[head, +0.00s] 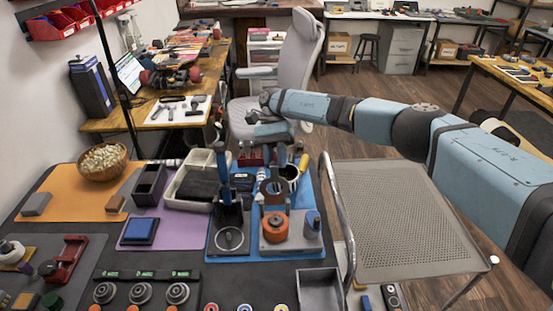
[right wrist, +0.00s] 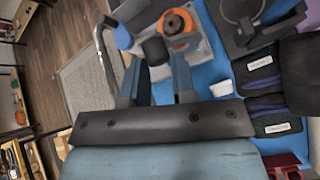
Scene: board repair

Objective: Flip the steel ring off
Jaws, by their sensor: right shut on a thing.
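My right gripper (head: 272,182) hangs over the blue mat in the head view, its arm coming in from the right. In the right wrist view its fingers (right wrist: 155,72) are shut on a dark rounded piece (right wrist: 154,50). The piece shows as a dark disc with a hole in the head view (head: 272,191). A thin pale ring (head: 230,238) lies on a black plate left of the gripper; I cannot tell if it is the steel ring. An orange spool-like part (head: 275,227) stands on a grey block below the gripper. My left gripper is not in view.
A blue-topped cylinder (head: 312,222) stands right of the orange part. Several round grey knobs (head: 140,292) sit at the front. An open grey tray (head: 320,290) lies at the front right. A perforated metal cart (head: 410,215) stands right of the bench, its top clear.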

